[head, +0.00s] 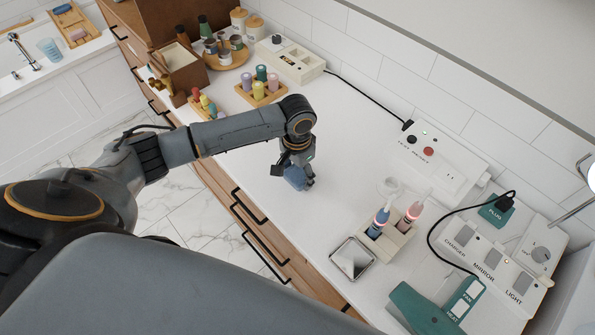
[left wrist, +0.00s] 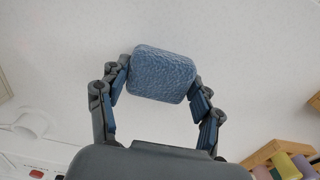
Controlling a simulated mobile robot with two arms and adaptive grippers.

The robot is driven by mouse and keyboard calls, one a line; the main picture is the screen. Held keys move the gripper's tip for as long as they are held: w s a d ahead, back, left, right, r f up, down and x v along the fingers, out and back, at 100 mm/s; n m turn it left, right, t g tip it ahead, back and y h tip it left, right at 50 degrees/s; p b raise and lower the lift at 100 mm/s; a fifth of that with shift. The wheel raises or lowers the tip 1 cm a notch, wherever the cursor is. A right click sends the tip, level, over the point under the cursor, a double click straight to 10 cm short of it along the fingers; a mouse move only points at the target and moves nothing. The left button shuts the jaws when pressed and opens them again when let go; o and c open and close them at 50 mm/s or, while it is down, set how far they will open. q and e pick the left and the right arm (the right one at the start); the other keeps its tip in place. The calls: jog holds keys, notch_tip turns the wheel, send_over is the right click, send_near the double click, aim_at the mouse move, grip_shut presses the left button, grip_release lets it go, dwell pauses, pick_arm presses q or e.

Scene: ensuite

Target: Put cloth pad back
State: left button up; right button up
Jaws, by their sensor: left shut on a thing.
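A blue, rounded cloth pad (left wrist: 162,73) with a textured surface sits between the fingertips of my left gripper (left wrist: 158,80) in the left wrist view. Both fingers press on its sides. In the head view my left gripper (head: 297,178) points down over the white counter (head: 335,120), and the blue pad (head: 294,184) shows partly at its tips. I cannot tell whether the pad touches the counter. My right gripper is not in view.
A tray of coloured bottles (head: 260,90) stands at the back left. A holder with two toothbrush-like handles (head: 388,235) and a square mirror (head: 353,258) are at the front right. Labelled switch boxes (head: 492,268) and cables line the wall. The counter around the gripper is clear.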

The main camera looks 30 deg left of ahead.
aim_at(297, 174)
pick_arm(q)
jog(key=shift+s, duration=0.1)
jog(key=o, duration=1.2)
notch_tip(297, 174, up, 12)
jog(key=b, duration=0.1)
